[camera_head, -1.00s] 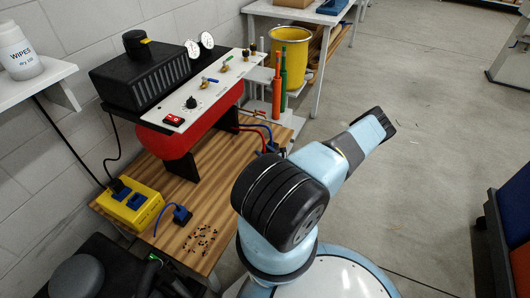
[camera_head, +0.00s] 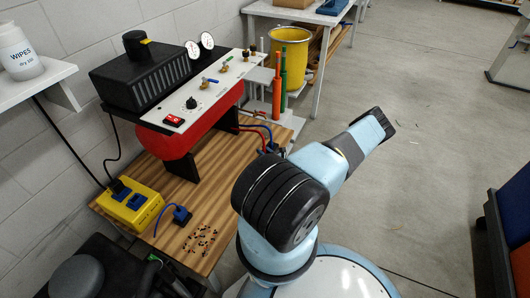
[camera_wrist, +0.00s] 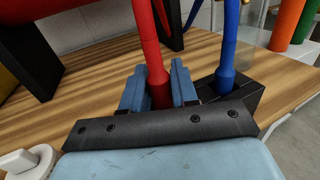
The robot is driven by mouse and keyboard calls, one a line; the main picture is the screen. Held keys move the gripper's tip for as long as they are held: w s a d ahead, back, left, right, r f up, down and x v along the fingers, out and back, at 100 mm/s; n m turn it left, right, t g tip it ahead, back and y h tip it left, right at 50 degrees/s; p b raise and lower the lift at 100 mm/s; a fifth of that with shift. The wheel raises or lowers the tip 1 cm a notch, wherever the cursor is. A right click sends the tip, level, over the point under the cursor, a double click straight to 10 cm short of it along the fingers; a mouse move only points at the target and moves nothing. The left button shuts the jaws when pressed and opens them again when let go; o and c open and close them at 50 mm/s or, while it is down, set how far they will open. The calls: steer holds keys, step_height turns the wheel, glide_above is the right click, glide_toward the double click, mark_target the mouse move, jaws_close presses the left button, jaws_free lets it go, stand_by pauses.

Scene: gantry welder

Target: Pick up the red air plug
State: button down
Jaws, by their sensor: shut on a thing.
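The red air plug (camera_wrist: 158,88) stands between the two blue fingers of my gripper (camera_wrist: 159,90) in the wrist view, with its red hose running up from it. The fingers are shut on it from both sides. Its lower end is hidden behind the black bar of my gripper, so I cannot tell whether it is still seated. In the head view my arm blocks most of this spot; only the red hose (camera_head: 250,129) shows clearly there.
A blue plug (camera_wrist: 226,72) with a blue hose stands close on the right in a black holder (camera_wrist: 246,94). The wooden table (camera_head: 190,225) bears a yellow power box (camera_head: 131,204) and a red tank (camera_head: 168,143). Orange and green cylinders (camera_head: 283,75) stand behind.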

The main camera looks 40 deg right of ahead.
mark_target(264, 145)
step_height(264, 145, up, 3)
steer(key=shift+f, duration=0.15)
steer(key=s+a+r, duration=0.3)
steer(key=s+r, duration=0.7)
steer(key=s, duration=0.3)
steer(key=w+d+f+n+y, duration=0.1)
steer(key=w+f+y, duration=0.1)
steer(key=w, duration=0.2)
steer(key=w+d+f+n+g+y, duration=0.1)
steer(key=w+f+n+y, duration=0.1)
steer(key=w+f, duration=0.1)
steer(key=w+d+f+n+y, duration=0.1)
steer(key=w+f+y, duration=0.1)
steer(key=w, duration=0.4)
steer(key=shift+f+y, duration=0.15)
steer(key=shift+y, duration=0.25)
steer(key=shift+f, duration=2.85)
steer(key=shift+a+f, duration=0.1)
steer(key=shift+f, duration=0.55)
